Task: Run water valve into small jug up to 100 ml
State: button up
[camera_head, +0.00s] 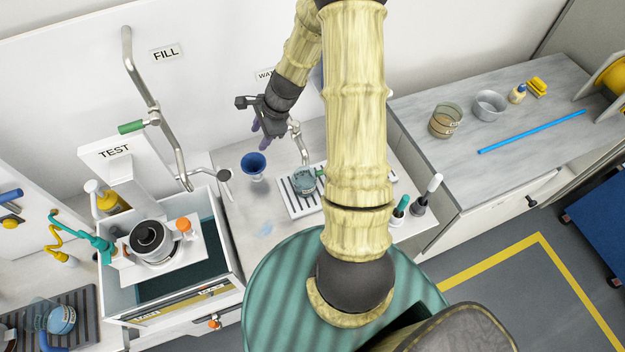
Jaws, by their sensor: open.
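A small clear glass jug (304,181) stands on a striped drain tray (290,204) in the middle of the counter. A thin curved metal water tap (297,132) rises just behind the jug, and its spout appears to be over or close to it. Whether water runs, and the level in the jug, are too small to tell. My gripper (259,134), with purple fingertips, is open and empty, left of the tap and above the counter. The valve's handle is not clearly visible; my gripper and arm hide part of that area. A wall label starting "WAT" (265,74) is partly hidden by my arm.
A blue funnel (253,166) stands below my gripper. Brushes or bottles (420,205) stand right of the tray. The right counter holds a beaker (446,121) and a blue rod (532,132).

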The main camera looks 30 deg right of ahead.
jog(key=shift+w+a, duration=0.15)
jog(key=shift+a, duration=0.9)
jog(key=shift+r, duration=0.1)
jog(key=b+v, duration=0.2)
jog(key=v, duration=1.5)
jog(key=shift+b, duration=0.3)
jog(key=shift+d, duration=0.1)
jog(key=s+a+f+n+h, duration=0.2)
jog(key=s+a+n, duration=0.3)
jog(key=n, duration=0.4)
jog(key=s+a+f+n+h, duration=0.2)
jog(key=s+a+n, duration=0.3)
jog(key=s+n, duration=0.3)
jog(key=n, duration=0.2)
jog(key=shift+s+n, duration=0.3)
jog(key=shift+s, duration=0.05)
